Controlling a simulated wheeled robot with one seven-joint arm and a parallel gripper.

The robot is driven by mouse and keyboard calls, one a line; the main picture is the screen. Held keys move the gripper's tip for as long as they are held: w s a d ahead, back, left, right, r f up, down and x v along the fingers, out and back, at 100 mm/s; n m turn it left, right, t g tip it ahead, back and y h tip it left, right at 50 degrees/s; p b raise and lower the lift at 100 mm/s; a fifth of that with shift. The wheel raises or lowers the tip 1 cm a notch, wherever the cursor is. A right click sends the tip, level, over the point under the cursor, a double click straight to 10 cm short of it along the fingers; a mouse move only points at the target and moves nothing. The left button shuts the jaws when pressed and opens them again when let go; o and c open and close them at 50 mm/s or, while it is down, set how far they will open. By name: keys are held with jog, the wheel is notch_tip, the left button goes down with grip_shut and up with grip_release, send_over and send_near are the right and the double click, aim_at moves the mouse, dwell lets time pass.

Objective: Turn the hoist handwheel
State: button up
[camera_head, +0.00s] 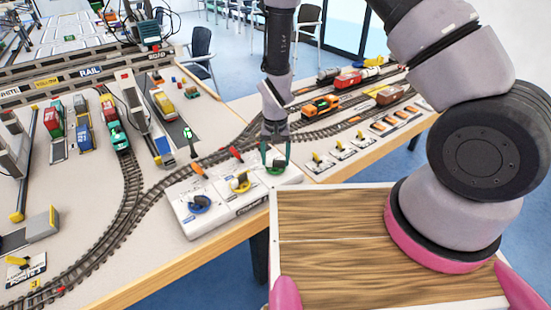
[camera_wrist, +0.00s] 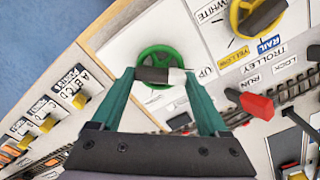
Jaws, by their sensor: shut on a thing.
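The hoist handwheel appears to be the green wheel (camera_wrist: 161,50) beside the "UP" label in the wrist view. It has a dark grip bar with a pale end across it. In the head view the green wheel (camera_head: 276,171) sits at the right end of the white control panel (camera_head: 190,233), partly hidden by my fingers. My gripper (camera_wrist: 160,76) points down at it, its two teal fingers on either side of the bar and shut on it. My gripper also shows in the head view (camera_head: 275,163), over the green wheel.
A yellow wheel (camera_head: 240,183) and a blue wheel (camera_head: 198,204) stand left of the green one. A red lever (camera_wrist: 255,104) rises near the yellow wheel. Train tracks (camera_head: 128,190) run behind the panel. Switches (camera_head: 318,161) stand to the right.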

aim_at(275, 160)
jog(key=o, duration=1.2)
jog(key=shift+o, duration=0.2)
notch_tip(275, 160, up, 11)
jog(key=shift+f, duration=0.1)
